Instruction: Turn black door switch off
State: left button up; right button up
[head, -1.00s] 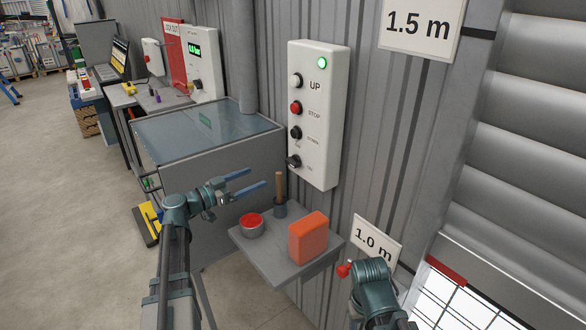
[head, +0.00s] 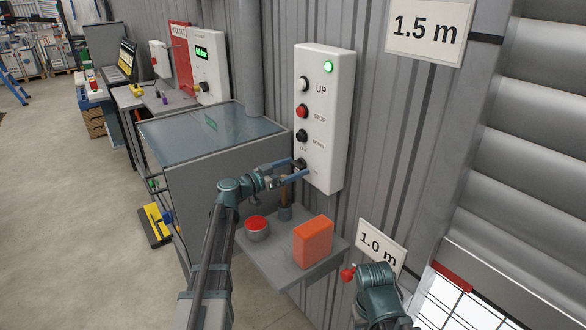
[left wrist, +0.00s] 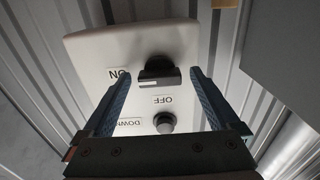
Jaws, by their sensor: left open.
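The black door switch (head: 300,163) is a rotary knob at the bottom of the white control box (head: 322,115). In the left wrist view the black knob (left wrist: 158,70) lies crosswise, with its white mark toward the ON label; the OFF label is below it. My left gripper (head: 284,169) is at the switch in the head view. Its blue fingers (left wrist: 157,84) are open, one on each side of the knob; whether they touch it I cannot tell. My right arm's teal end with a red tip (head: 348,273) is low at the right; its jaws are unclear.
Above the switch are the DOWN (head: 302,135), STOP (head: 302,111) and UP (head: 304,84) buttons, and a lit green lamp (head: 328,67). Below is a small grey shelf (head: 275,263) with a red-topped tin (head: 257,229) and orange block (head: 313,242). A grey cabinet (head: 215,170) stands left.

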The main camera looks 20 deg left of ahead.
pick_arm(q)
jog(key=shift+w, duration=0.1)
jog(key=c, duration=1.4)
jog(key=shift+n, duration=0.3)
jog(key=n, duration=0.3)
jog(key=shift+n, duration=0.4)
jog(key=n, duration=0.4)
jog(key=shift+n, duration=0.3)
jog(key=n, duration=0.8)
jog(key=shift+n, duration=0.6)
